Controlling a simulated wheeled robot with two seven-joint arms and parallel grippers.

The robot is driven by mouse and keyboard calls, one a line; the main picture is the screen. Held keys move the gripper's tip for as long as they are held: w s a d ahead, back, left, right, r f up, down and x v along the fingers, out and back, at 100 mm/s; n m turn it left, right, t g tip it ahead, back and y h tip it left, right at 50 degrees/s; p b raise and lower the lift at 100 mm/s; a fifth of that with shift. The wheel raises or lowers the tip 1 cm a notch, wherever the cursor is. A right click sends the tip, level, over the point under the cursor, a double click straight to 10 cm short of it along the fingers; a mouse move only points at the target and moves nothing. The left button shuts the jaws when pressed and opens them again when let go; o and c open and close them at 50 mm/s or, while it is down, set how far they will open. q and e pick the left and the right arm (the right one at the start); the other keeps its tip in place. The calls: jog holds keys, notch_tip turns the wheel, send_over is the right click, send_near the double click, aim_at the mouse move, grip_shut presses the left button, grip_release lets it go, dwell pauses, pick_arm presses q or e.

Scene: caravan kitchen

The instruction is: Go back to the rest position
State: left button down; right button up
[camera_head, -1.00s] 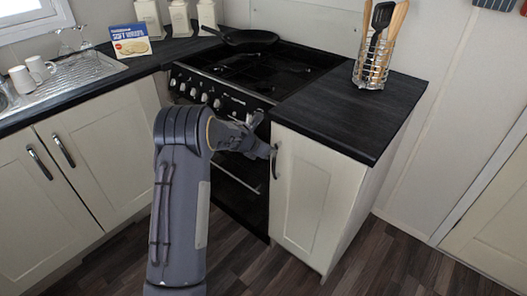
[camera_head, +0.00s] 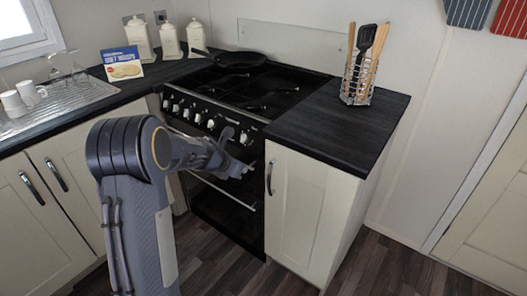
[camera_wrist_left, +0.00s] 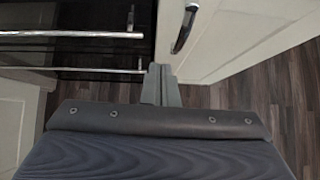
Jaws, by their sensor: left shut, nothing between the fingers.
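My left gripper (camera_head: 243,172) is in front of the black oven, to the left of the cupboard door handle (camera_head: 269,178) and apart from it in the head view. In the left wrist view its fingers (camera_wrist_left: 160,84) are together with nothing between them. The cupboard door (camera_head: 303,200) right of the oven appears shut. My right gripper is in neither view.
The black cooker (camera_head: 262,92) carries a frying pan (camera_head: 238,59). A utensil holder (camera_head: 357,88) stands on the right worktop (camera_head: 330,122). Mugs (camera_head: 22,97) and a box (camera_head: 122,64) are on the left counter. Dark floor (camera_head: 385,262) is open at the lower right.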

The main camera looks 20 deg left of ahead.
pick_arm(q)
jog(key=s+a+r+n+t+y+p, duration=0.1)
jog(key=s+a+r+n+y+p, duration=0.3)
jog(key=r+n, duration=0.6)
jog(key=s+r+n+t+y, duration=0.1)
jog(key=s+r+n+t, duration=0.1)
jog(key=s+r+n, duration=0.8)
jog(key=s+d+f+n+g+h+p, duration=0.2)
jog(key=s+d+n+g+h, duration=0.1)
jog(key=s+d+n, duration=0.6)
jog(key=s+d+f+n+g+h+p, duration=0.2)
jog(key=s+d+n+h, duration=0.1)
jog(key=s+d+n, duration=0.5)
jog(key=s+n, duration=0.3)
jog(key=s, duration=0.3)
jog(key=shift+d+n+g, duration=0.4)
